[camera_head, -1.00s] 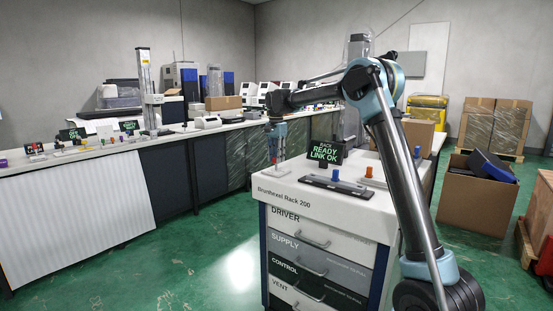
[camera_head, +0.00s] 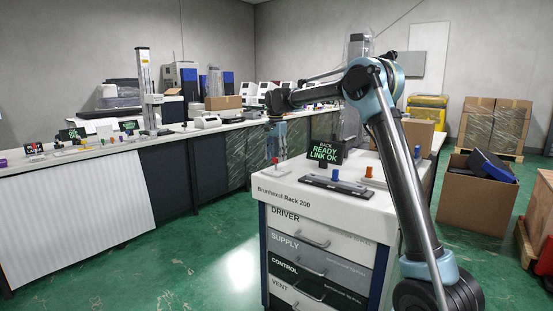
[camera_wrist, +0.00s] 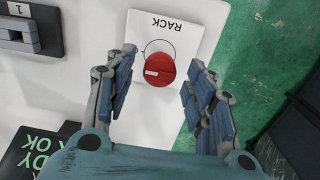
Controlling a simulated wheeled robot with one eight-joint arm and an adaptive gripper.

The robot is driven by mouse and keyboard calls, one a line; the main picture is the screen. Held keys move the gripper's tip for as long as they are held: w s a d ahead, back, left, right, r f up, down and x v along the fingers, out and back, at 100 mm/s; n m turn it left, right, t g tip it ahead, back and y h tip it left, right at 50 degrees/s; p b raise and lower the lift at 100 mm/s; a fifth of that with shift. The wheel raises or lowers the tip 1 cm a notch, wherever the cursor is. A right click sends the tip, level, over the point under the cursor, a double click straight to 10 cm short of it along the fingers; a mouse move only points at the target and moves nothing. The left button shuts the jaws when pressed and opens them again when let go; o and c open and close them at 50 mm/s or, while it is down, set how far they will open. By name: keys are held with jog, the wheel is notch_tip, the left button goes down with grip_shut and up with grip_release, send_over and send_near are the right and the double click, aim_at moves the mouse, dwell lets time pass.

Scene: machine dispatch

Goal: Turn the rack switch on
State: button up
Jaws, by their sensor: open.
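The rack switch is a round red knob (camera_wrist: 160,70) with a white mark pointing left in the wrist view. It sits on a white plate (camera_wrist: 190,28) labelled RACK, and shows small and red in the head view (camera_head: 275,160). My gripper (camera_wrist: 164,58) is open, with one finger on each side of the knob and visible gaps between. In the head view my gripper (camera_head: 276,153) points down over the front left corner of the white rack cabinet (camera_head: 330,205). A black sign (camera_head: 326,152) on the cabinet reads READY LINK OK in green.
On the cabinet top, a dark plate (camera_head: 336,185) lies right of the knob, with blue (camera_head: 335,175) and orange (camera_head: 369,171) pieces nearby. A long bench (camera_head: 95,152) with equipment runs along the left. Green floor (camera_head: 200,255) lies open between.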

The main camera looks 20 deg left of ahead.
aim_at(276, 158)
notch_tip(276, 158, up, 12)
jog(key=shift+f, duration=0.25)
dwell(0.4)
jog(key=s+d+n, duration=0.1)
jog(key=s+d, duration=0.3)
jog(key=d, duration=0.9)
jog(key=s+d, duration=0.4)
jog(key=d, duration=0.8)
jog(key=s+d+f+n+t, duration=0.1)
jog(key=s+d+f, duration=0.2)
jog(key=s+d, duration=0.35)
jog(key=s+d+f+n, duration=0.1)
jog(key=s+d+f, duration=0.2)
jog(key=s+d, duration=0.4)
jog(key=s+d+f, duration=0.4)
jog(key=s+f, duration=0.3)
jog(key=s+d+f+n, duration=0.1)
jog(key=s+d+f, duration=0.3)
jog(key=s+f, duration=0.2)
jog(key=s+d+f+t, duration=0.1)
jog(key=s+d+f, duration=0.4)
jog(key=s+f, duration=0.2)
notch_tip(276, 158, down, 3)
jog(key=shift+s+r+n, duration=0.1)
jog(key=shift+s+n, duration=0.2)
jog(key=shift+n, duration=0.1)
jog(key=shift+d, duration=0.1)
